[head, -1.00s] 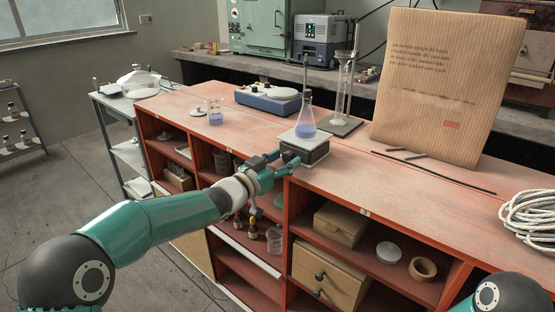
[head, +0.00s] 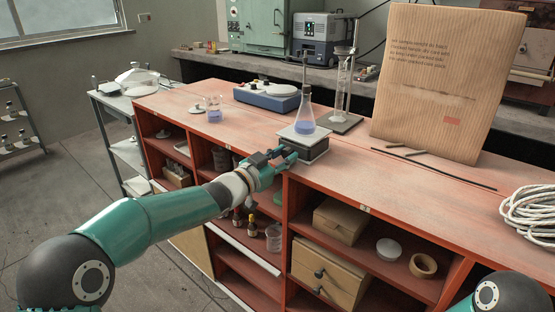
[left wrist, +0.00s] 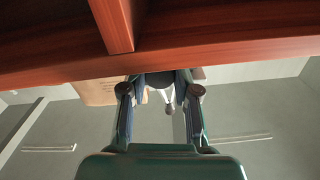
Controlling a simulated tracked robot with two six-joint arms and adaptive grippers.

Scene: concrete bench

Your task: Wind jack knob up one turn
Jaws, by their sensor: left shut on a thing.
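The lab jack (head: 316,149) is a low dark stand with a light top plate, near the front edge of the red bench. A conical flask (head: 305,122) with blue liquid stands upright on it. My left gripper (head: 287,156) reaches the jack's front side from the left. In the left wrist view its two fingers (left wrist: 158,92) are closed around the dark knob (left wrist: 160,82), just beyond the bench edge. The knob is mostly hidden by the fingers in the head view. My right gripper is out of view.
A glass cylinder (head: 343,78) stands behind the jack, with a blue-based device (head: 266,98) and a small beaker (head: 213,112) to the left. A tall cardboard piece (head: 440,80) and coiled rope (head: 533,218) are to the right. Open shelves lie below the bench top.

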